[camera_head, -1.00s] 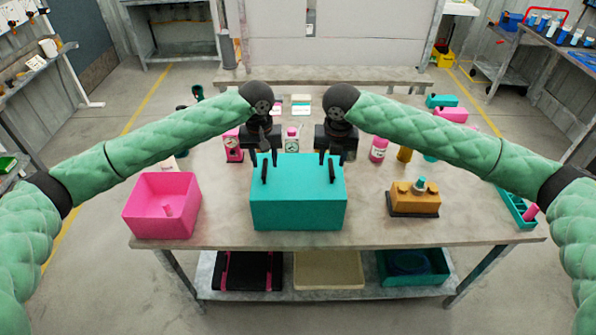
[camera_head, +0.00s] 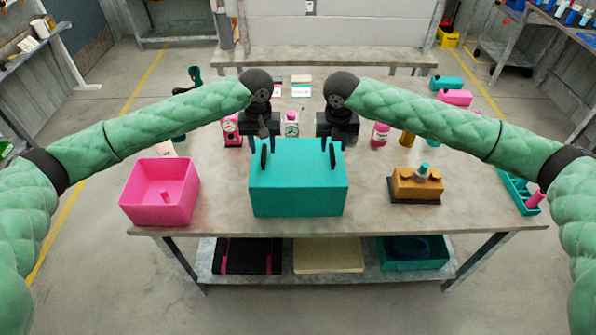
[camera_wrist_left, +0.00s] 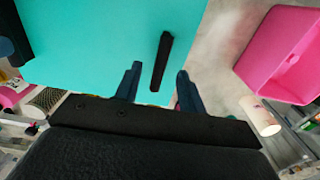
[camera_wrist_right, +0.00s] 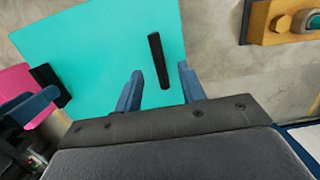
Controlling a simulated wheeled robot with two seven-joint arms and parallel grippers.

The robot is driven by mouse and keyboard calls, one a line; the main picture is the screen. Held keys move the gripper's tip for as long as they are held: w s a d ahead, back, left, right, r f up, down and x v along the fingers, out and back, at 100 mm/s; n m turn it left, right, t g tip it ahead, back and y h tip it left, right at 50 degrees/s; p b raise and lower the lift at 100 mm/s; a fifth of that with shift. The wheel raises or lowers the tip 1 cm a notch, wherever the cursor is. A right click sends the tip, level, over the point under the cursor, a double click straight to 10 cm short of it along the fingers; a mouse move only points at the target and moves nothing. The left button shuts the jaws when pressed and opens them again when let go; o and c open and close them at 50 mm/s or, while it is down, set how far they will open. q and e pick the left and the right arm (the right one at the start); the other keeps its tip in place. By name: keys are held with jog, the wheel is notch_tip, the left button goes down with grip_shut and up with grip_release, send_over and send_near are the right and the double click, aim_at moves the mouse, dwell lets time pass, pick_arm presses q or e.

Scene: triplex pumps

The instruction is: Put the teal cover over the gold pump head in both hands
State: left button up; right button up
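The teal cover (camera_head: 298,190) is a box-like block at the front middle of the table, with two black bar handles on top. My left gripper (camera_head: 260,150) is open above the left handle (camera_wrist_left: 162,60), which shows between its fingers in the left wrist view. My right gripper (camera_head: 332,150) is open above the right handle (camera_wrist_right: 158,60), which likewise shows between its fingers in the right wrist view. I cannot tell whether any finger touches a handle. The gold pump head (camera_head: 418,185) sits uncovered on a dark base to the right, with a teal-topped fitting.
An open pink bin (camera_head: 160,195) with a pink piece inside stands left of the cover. Small bottles and gauges stand behind the grippers. A teal tray (camera_head: 520,192) lies at the right edge. Bare table separates the cover from the pump head.

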aim_at(264, 152)
pick_arm(q)
jog(key=shift+f, duration=1.75)
pick_arm(e)
jog(key=shift+w+f, duration=0.15)
jog(key=shift+f, duration=0.75)
jog(key=shift+w+f, duration=0.15)
jog(key=shift+f, duration=0.7)
jog(key=shift+s, duration=0.1)
pick_arm(q)
grip_shut()
pick_arm(e)
grip_shut()
jog(key=shift+r, duration=0.1)
